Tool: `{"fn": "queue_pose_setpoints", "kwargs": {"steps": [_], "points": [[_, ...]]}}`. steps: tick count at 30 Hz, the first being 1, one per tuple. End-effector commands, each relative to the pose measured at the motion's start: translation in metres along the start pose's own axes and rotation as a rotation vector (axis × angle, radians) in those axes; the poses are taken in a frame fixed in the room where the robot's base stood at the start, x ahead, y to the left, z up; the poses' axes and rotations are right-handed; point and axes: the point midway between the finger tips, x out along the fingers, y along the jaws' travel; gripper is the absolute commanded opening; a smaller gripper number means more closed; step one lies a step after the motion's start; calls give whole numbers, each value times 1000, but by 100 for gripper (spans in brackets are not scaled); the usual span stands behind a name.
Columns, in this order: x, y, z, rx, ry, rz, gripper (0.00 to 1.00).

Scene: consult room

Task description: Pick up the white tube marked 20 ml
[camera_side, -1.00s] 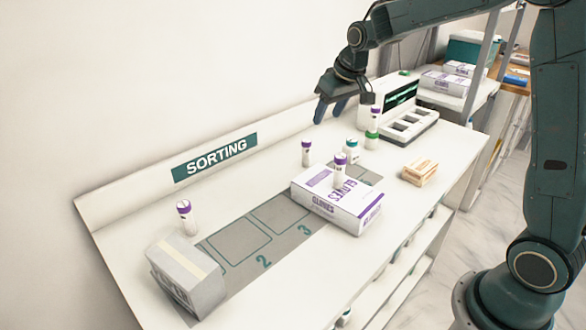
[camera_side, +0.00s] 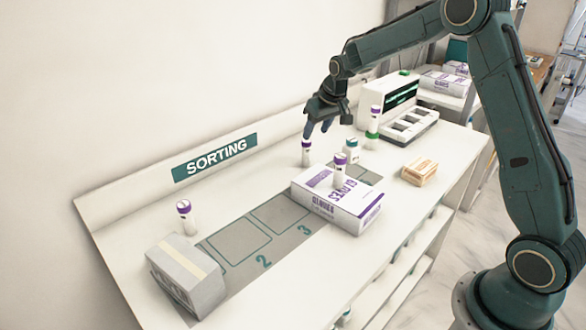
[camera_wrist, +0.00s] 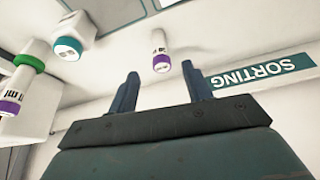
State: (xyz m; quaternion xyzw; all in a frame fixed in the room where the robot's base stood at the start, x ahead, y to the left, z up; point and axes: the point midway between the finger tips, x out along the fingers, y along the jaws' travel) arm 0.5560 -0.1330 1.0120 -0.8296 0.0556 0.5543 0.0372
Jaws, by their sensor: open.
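A white tube with a purple cap (camera_side: 306,155) stands on the bench near the back wall. In the wrist view this tube (camera_wrist: 158,44) shows between and beyond my fingers, its marking too small to read surely. My gripper (camera_side: 317,130) is open and empty just above and beside it, apart from it; its fingers also show in the wrist view (camera_wrist: 160,72). I cannot tell which is marked 20 ml.
A teal-capped bottle (camera_side: 351,154) stands right of my gripper. The gloves box (camera_side: 350,212) lies in front. A white device (camera_side: 408,122), an orange-white box (camera_side: 419,172) and a grey box (camera_side: 186,276) are on the bench.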

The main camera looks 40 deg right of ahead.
Motion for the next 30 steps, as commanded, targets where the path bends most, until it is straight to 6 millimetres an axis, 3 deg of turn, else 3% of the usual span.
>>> {"fn": "queue_pose_setpoints", "kwargs": {"steps": [12,30], "points": [[56,0,0,-1,-1,0,50],[77,0,0,-1,0,0,50]]}}
